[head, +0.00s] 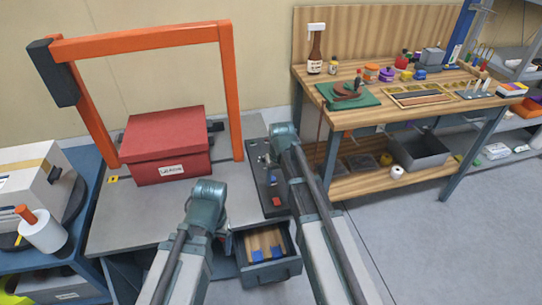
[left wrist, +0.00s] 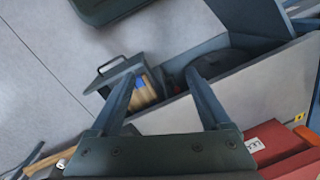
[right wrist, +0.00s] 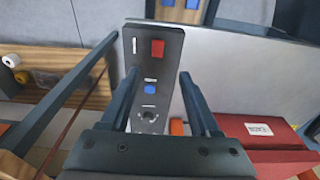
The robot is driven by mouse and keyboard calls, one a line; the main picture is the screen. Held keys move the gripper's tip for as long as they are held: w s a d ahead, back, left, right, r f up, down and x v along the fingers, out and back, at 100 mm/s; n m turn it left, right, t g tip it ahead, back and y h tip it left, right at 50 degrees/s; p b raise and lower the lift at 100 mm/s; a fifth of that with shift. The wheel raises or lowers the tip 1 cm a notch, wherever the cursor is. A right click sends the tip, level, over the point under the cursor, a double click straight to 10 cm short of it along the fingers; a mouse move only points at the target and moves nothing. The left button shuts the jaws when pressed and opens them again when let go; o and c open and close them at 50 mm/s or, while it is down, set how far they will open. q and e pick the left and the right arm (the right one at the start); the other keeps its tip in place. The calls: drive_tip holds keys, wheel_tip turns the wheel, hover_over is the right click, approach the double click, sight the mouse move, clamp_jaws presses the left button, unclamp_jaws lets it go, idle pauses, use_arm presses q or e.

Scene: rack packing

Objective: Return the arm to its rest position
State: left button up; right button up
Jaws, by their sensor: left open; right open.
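My left arm comes in at the bottom of the head view, in front of the grey worktable (head: 130,220). The left gripper (left wrist: 162,78) shows in the left wrist view, open with nothing between its fingers; an open drawer (left wrist: 112,72) lies beyond the fingers. My right arm reaches over the right edge of the table in the head view. The right gripper (right wrist: 157,80) is open and empty above the dark control panel (right wrist: 152,95) with red and blue buttons. In the head view the arm links hide the fingertips of both grippers.
A red box (head: 165,150) stands on the worktable under an orange frame (head: 140,42). The open drawer (head: 290,268) sticks out between my arms. A wooden workbench (head: 420,100) stands at the back right. Grey floor (head: 420,230) is free at right.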

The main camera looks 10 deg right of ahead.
use_arm(q)
wheel_tip(320, 180, up, 4)
drive_tip(key=p, duration=0.4)
drive_tip(key=shift+r, duration=0.2)
use_arm(e)
drive_tip(key=s+a+r+n, duration=0.1)
drive_tip(key=s+a, duration=0.2)
drive_tip(key=s, duration=0.4)
drive_tip(key=s+a+r+n+g+h, duration=0.1)
drive_tip(key=s+a+r, duration=0.1)
drive_tip(key=s+a, duration=0.2)
drive_tip(key=s+a+r+n, duration=0.1)
drive_tip(key=s+a, duration=0.3)
drive_tip(key=s, duration=0.6)
drive_tip(key=shift+r+g, duration=0.15)
drive_tip(key=shift+g, duration=0.25)
use_arm(q)
drive_tip(key=shift+c, duration=0.3)
use_arm(e)
drive_tip(key=shift+c, duration=0.3)
